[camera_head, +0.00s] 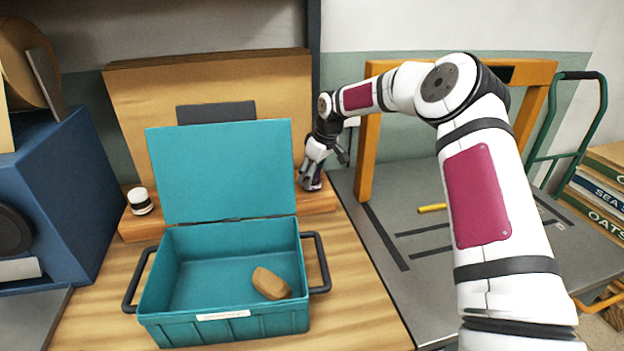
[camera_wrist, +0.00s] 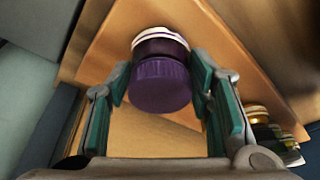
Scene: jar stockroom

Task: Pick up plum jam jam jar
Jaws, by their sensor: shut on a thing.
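The plum jam jar, with a ribbed purple lid and a white band near its far end, shows in the wrist view (camera_wrist: 161,84). My gripper (camera_wrist: 160,78) has its teal-padded fingers on both sides of the jar and is shut on it. In the head view my gripper (camera_head: 312,176) is at the right end of a wooden ledge behind the box. Only a small dark purple part of the jar (camera_head: 313,185) shows there, below the fingers. I cannot tell whether the jar still touches the ledge.
An open teal box (camera_head: 225,327) with a brown lump (camera_head: 270,284) inside stands on the wooden table, its lid raised beside my gripper. A white-lidded jar (camera_head: 139,201) stands on the ledge's left. Other jars (camera_wrist: 262,120) show in the wrist view. An orange frame (camera_head: 368,150) stands right of my gripper.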

